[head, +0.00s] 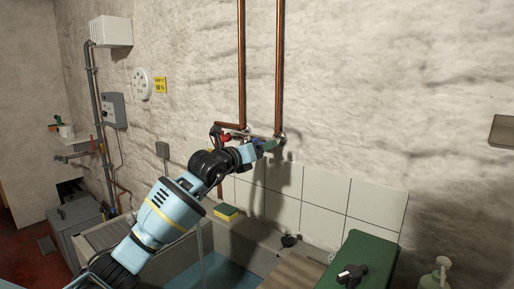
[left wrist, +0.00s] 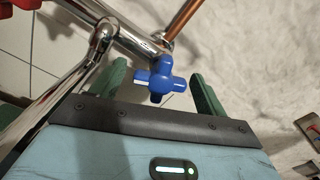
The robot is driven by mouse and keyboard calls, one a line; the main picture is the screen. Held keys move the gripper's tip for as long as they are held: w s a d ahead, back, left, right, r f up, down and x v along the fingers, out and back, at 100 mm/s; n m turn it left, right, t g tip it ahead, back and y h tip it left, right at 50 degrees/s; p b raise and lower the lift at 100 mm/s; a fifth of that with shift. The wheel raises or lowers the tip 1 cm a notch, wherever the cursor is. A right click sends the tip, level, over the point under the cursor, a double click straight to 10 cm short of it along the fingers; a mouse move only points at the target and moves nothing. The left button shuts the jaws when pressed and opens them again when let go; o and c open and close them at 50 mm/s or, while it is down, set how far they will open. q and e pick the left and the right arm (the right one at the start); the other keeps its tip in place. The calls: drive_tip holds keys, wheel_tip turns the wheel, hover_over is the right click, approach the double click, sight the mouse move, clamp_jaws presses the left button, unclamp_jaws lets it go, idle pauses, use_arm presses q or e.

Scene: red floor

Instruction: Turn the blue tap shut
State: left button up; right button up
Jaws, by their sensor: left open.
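The blue tap (left wrist: 155,78) has a cross-shaped handle on a chrome fitting, seen in the left wrist view. My left gripper (left wrist: 160,74) is open, with one green finger on each side of the handle. I cannot tell whether either finger touches it. My right gripper is not in view.
A red tap (head: 217,134) sits left of my gripper. Two copper pipes (head: 278,70) run up the wall. Below is a sink with water (head: 228,275) and a thin stream falling into it. A sponge (head: 226,212) lies on its back edge.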

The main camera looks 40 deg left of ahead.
use_arm(q)
drive_tip(key=shift+w, duration=0.1)
drive_tip(key=shift+c, duration=0.4)
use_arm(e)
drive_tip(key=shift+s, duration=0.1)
use_arm(q)
drive_tip(key=c, duration=0.9)
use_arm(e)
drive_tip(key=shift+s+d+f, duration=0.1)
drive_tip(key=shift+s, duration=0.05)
